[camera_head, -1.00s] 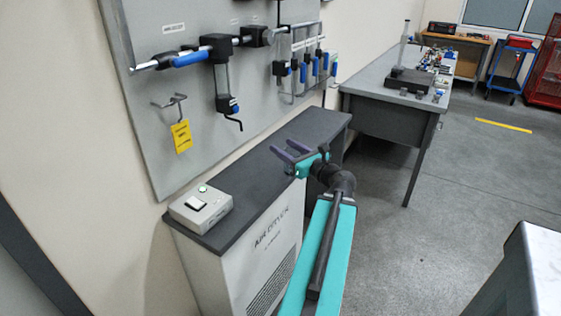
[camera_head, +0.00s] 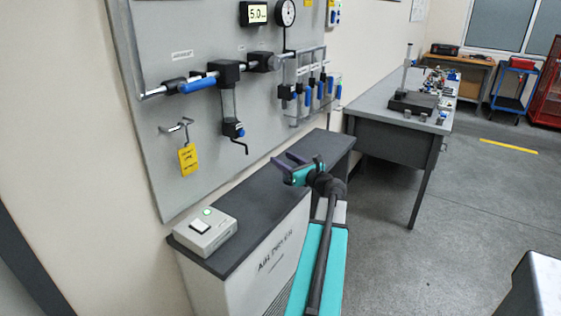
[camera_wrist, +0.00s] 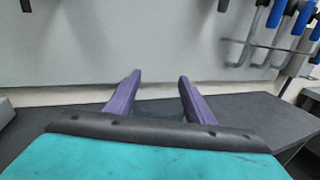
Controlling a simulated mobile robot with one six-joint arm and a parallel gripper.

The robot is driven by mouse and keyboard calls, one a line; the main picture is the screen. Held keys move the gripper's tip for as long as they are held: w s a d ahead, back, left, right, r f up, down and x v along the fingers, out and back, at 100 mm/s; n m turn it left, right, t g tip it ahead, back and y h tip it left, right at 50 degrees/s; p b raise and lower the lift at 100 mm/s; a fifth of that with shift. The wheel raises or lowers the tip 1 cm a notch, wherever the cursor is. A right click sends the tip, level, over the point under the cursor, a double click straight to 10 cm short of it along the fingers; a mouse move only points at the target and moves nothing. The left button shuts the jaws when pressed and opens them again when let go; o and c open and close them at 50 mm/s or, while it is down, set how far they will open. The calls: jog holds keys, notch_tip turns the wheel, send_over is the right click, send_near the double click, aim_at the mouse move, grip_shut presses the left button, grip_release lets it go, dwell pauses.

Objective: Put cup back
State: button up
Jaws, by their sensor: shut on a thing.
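My gripper (camera_head: 288,162) is over the dark top of the air dryer cabinet, in front of the wall panel. In the wrist view its two purple fingers (camera_wrist: 160,78) stand apart, closed on a faint see-through thing, apparently the cup (camera_wrist: 158,112). The cup is hard to make out, and I cannot see it in the head view. The filter unit (camera_head: 230,72) hangs on the panel's pipe, with a clear tube and a black and blue lower end. My gripper is to its lower right, apart from it.
The cabinet top (camera_head: 262,205) carries a grey switch box (camera_head: 205,232) with a green lamp. A yellow tag (camera_head: 187,159) hangs from a hook on the panel (camera_head: 150,60). Several blue-handled valves (camera_head: 310,92) are right of the filter unit. A grey desk (camera_head: 385,125) stands behind.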

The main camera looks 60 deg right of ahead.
jog(key=shift+w+d+f+p, duration=0.15)
jog(key=shift+w+d, duration=0.8)
jog(key=shift+d, duration=0.05)
jog(key=shift+w+d+f+p, duration=0.1)
jog(key=shift+w+d+p, duration=0.05)
jog(key=shift+w+d, duration=0.85)
jog(key=shift+w+d+f+p, duration=0.15)
jog(key=shift+f, duration=0.75)
jog(key=shift+w+d+f+p, duration=0.1)
jog(key=shift+d+f+p, duration=0.05)
jog(key=shift+f, duration=0.7)
jog(key=shift+f, duration=0.2)
jog(key=o, duration=1.1)
jog(key=shift+o, duration=0.2)
jog(key=shift+r, duration=0.1)
